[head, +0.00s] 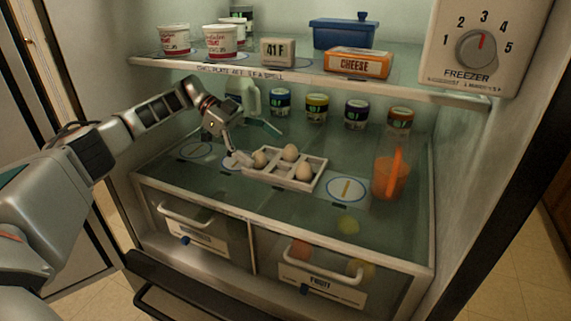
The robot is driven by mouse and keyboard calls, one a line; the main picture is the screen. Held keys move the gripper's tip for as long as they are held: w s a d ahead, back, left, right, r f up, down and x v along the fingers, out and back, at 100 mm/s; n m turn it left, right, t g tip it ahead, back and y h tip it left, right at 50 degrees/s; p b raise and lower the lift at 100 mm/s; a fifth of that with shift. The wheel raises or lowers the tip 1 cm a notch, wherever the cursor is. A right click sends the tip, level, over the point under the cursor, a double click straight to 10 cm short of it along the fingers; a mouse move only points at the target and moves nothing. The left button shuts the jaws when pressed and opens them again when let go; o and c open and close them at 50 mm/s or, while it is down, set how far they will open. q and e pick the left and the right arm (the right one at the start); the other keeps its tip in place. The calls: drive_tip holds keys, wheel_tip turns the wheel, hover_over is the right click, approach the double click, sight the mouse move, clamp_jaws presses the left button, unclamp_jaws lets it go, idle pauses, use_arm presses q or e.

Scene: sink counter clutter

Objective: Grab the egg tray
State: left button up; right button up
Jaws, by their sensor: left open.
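The egg tray (279,180) is a pale, shallow tray with compartments on the lower glass shelf inside the open fridge. My right gripper is out of view.
An orange cup (391,175) stands right of the tray, beyond a round marking (347,188) on the shelf. Several lidded jars (317,107) line the back, with a pale jug (249,100). The upper shelf (300,77) overhangs; drawers (310,270) lie below.

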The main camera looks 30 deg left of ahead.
sight(286, 163)
use_arm(q)
drive_tip(key=x, duration=0.4)
drive_tip(key=shift+s+d+p, duration=0.25)
drive_tip(key=shift+d+p, duration=0.05)
drive_tip(key=shift+p, duration=0.1)
drive_tip(key=shift+w+d+f, duration=0.1)
drive_tip(key=shift+d+f, duration=0.1)
drive_tip(key=shift+d, duration=0.2)
drive_tip(key=c, duration=1)
